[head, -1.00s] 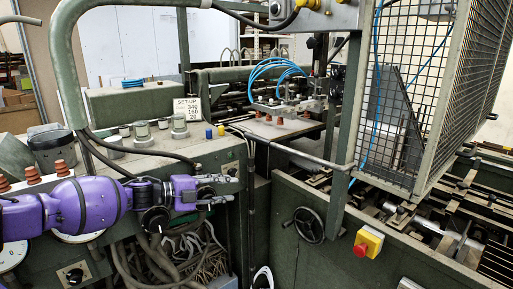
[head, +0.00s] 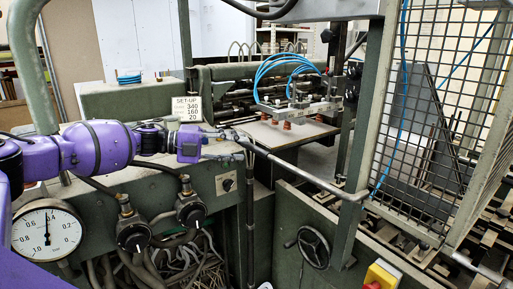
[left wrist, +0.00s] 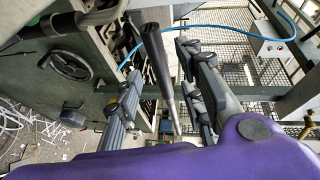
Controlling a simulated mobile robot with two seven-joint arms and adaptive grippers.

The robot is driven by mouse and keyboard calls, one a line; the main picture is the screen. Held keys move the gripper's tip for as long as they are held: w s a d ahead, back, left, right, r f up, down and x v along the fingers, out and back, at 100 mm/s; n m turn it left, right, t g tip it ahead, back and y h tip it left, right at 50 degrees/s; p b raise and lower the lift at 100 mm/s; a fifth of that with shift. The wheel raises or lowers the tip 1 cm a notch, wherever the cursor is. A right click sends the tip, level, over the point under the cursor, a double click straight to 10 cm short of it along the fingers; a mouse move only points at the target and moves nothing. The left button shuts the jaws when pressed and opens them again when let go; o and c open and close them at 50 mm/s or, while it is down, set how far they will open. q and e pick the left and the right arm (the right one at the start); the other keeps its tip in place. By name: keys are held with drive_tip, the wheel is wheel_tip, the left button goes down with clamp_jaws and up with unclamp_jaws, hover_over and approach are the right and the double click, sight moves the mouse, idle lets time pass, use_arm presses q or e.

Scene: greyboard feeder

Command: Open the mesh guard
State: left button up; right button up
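The mesh guard (head: 468,52), dark wire in a grey-green frame, stands upright over the machine bed on the right of the head view. Mesh also shows behind my fingers in the left wrist view (left wrist: 246,75). A grey bar (head: 305,172) runs from the guard's near post leftward to a dark grip end. My left gripper (head: 228,145) is at that left end. In the left wrist view its fingers (left wrist: 160,65) are apart, with the dark grip (left wrist: 156,58) between them and gaps visible on both sides. Whether either finger touches it is unclear. My right gripper is not in view.
A green console with a pressure gauge (head: 47,229) and two black knobs stands below my left arm. A set-up card (head: 187,109) is behind the gripper. A handwheel (head: 313,247) and a yellow-and-red stop button (head: 380,277) sit below the bar.

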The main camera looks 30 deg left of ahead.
sight(249, 148)
use_arm(q)
drive_tip(key=x, duration=0.2)
drive_tip(key=shift+w+d, duration=0.15)
drive_tip(key=shift+d, duration=0.3)
drive_tip(key=shift+x, duration=1.1)
drive_tip(key=shift+w+f, duration=0.1)
drive_tip(key=shift+w, duration=0.15)
drive_tip(key=c, duration=0.7)
clamp_jaws()
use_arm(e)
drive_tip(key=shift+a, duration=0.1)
